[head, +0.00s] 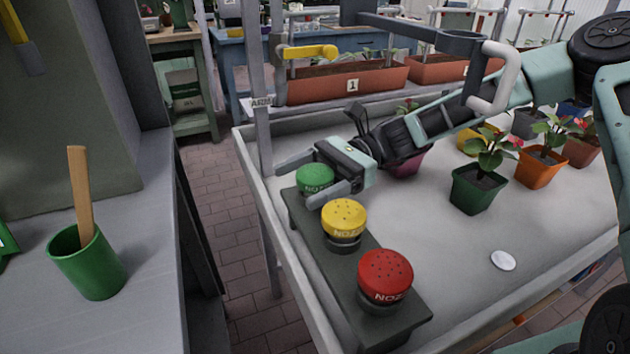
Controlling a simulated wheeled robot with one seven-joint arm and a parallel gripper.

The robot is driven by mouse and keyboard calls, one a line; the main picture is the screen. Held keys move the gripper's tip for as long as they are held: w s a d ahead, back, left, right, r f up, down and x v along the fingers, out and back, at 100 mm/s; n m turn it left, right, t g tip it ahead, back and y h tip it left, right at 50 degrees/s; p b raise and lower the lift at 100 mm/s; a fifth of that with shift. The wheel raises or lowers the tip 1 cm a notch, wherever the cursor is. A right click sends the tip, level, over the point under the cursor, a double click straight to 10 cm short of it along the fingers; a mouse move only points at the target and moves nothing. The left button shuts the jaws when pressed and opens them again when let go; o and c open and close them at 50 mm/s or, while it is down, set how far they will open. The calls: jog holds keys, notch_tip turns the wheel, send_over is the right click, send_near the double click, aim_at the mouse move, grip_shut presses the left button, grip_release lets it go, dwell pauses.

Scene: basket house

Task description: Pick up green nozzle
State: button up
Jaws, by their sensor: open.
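The green nozzle (315,178) is a round, domed cap at the far end of a dark rack (365,322) on the grey table. My gripper (296,180) is open around the green nozzle, one finger on its far side and one on its near side. The near finger hides part of the nozzle's lower body. I cannot tell whether the fingers touch it. A yellow nozzle (344,216) stands next to it on the rack, close to the near finger. A red nozzle (385,277) stands at the rack's near end.
Potted plants, among them a green pot (474,193) and an orange pot (540,169), stand to the right. A white disc (503,260) lies on the table (470,290). A metal post (258,110) rises left of my gripper. Planters (345,84) stand behind.

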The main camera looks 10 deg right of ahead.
jog(key=c, duration=1.1)
jog(key=shift+r, duration=0.1)
